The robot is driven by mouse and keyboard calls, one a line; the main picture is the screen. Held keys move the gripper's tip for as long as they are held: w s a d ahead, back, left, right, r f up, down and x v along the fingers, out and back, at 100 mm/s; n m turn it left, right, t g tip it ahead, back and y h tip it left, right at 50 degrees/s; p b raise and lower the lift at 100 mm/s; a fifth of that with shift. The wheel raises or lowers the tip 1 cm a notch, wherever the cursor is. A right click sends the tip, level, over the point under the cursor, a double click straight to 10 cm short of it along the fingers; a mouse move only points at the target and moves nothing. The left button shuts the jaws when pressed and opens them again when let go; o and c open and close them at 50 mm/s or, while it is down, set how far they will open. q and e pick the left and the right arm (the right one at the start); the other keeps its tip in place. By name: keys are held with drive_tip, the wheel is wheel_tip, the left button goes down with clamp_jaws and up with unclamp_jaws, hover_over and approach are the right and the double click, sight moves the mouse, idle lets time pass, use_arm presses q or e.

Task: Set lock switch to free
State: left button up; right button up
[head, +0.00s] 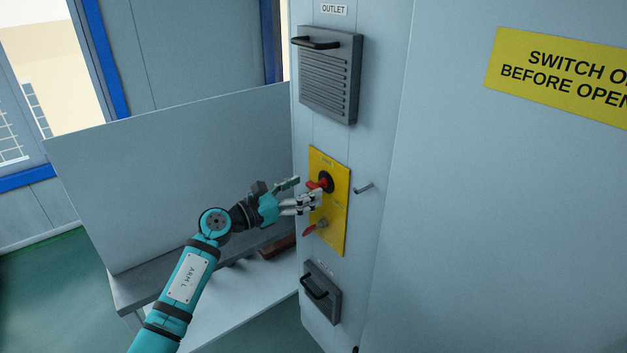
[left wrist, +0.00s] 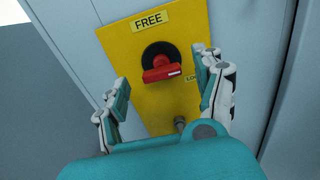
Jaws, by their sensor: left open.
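The lock switch is a red handle on a black round base, set on a yellow plate (head: 338,220) on the side of the cabinet. In the left wrist view the red handle (left wrist: 161,73) lies roughly level, its marked end to the right, toward a partly hidden label starting "LO" (left wrist: 192,78). A "FREE" label (left wrist: 151,20) sits above it. My left gripper (left wrist: 165,88) is open, its fingers on either side of the handle and seemingly short of it. In the head view the left gripper (head: 312,192) is in front of the switch. My right gripper is not in view.
A second, red-tipped switch (head: 313,228) is lower on the plate. A vented panel with a black handle (head: 329,75) is above, a smaller one (head: 321,293) below. A bench (head: 225,300) stands left.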

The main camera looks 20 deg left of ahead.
sight(311, 187)
use_arm(q)
drive_tip(key=shift+x, duration=1.75)
drive_tip(key=c, duration=1.2)
